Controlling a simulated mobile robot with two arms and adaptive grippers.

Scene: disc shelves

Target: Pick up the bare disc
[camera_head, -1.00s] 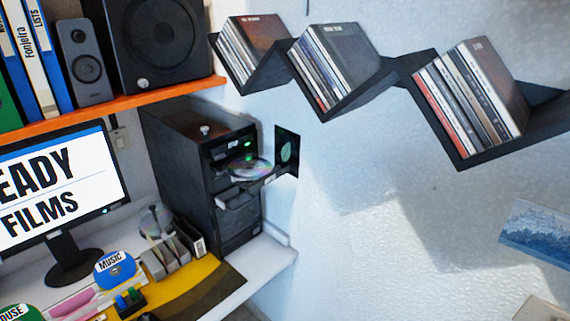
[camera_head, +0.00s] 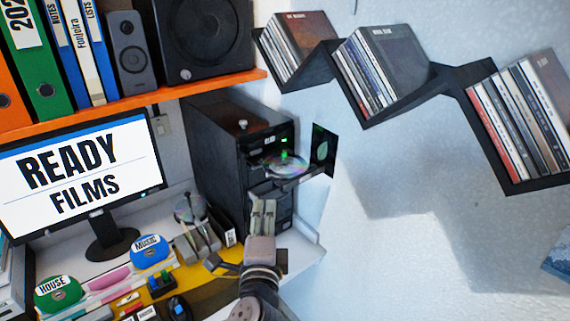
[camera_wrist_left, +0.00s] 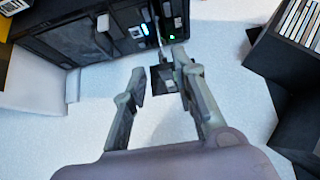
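A bare, shiny disc (camera_head: 287,165) lies on the extended tray of the black computer tower (camera_head: 222,150). My left gripper (camera_head: 263,205) is in front of the tower, below the disc in the picture and apart from it. In the left wrist view the left gripper (camera_wrist_left: 160,66) is open, with nothing between its fingers. The tower (camera_wrist_left: 75,40) shows at the top of that view, with its tray nearly edge-on near the fingertips; I cannot clearly make out the disc there. My right gripper is not in view.
Zigzag wall shelves (camera_head: 400,105) hold rows of cases to the right. An orange shelf (camera_head: 130,108) with binders and speakers is above the monitor (camera_head: 80,175). A small rack (camera_head: 200,238) with a clear round object stands beside the tower.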

